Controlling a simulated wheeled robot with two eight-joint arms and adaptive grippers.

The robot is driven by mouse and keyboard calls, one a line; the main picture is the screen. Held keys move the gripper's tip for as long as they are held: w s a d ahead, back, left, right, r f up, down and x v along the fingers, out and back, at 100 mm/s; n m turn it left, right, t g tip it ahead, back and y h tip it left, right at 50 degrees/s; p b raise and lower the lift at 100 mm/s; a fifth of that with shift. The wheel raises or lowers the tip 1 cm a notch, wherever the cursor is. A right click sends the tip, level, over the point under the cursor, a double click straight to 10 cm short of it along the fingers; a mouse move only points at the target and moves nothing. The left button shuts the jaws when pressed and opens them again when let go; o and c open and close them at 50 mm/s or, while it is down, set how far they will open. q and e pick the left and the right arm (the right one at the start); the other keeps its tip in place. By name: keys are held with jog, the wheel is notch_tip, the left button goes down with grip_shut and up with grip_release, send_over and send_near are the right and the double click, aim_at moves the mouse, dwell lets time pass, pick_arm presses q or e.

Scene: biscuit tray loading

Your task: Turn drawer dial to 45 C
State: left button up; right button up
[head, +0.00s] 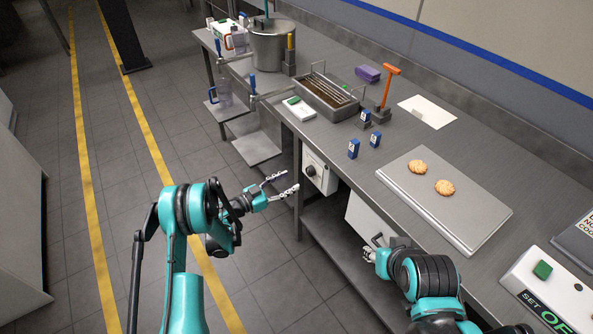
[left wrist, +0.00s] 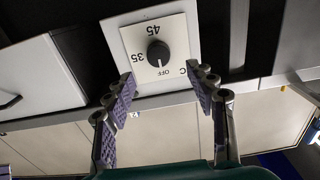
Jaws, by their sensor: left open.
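The drawer dial is a black knob (left wrist: 158,53) on a white plate (left wrist: 135,40) marked 35, 45, OFF and C, upside down in the left wrist view. Its light mark appears to point at OFF. In the head view the dial (head: 311,171) sits on a white panel under the counter's front edge. My left gripper (head: 291,183) is open and empty, just short of the dial; in the left wrist view its purple-padded fingers (left wrist: 160,76) stand apart, below and to either side of the knob. My right gripper (head: 371,249) is beside the white drawer front (head: 362,215); its jaws are too small to read.
The counter (head: 335,145) overhangs the dial, and a lower shelf (head: 330,240) runs beneath it. A tray (head: 480,213) with two biscuits lies on top, near several small blue-and-white blocks and a metal basin (head: 320,98). The floor (head: 120,190) left of the counter is clear.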

aim_at(308, 172)
pick_arm(q)
jog(key=b+x, duration=0.2)
jog(key=x, duration=0.5)
jog(key=shift+s+f, duration=0.1)
jog(key=shift+w+d, duration=0.25)
jog(key=shift+d, duration=0.05)
jog(key=c, duration=1.2)
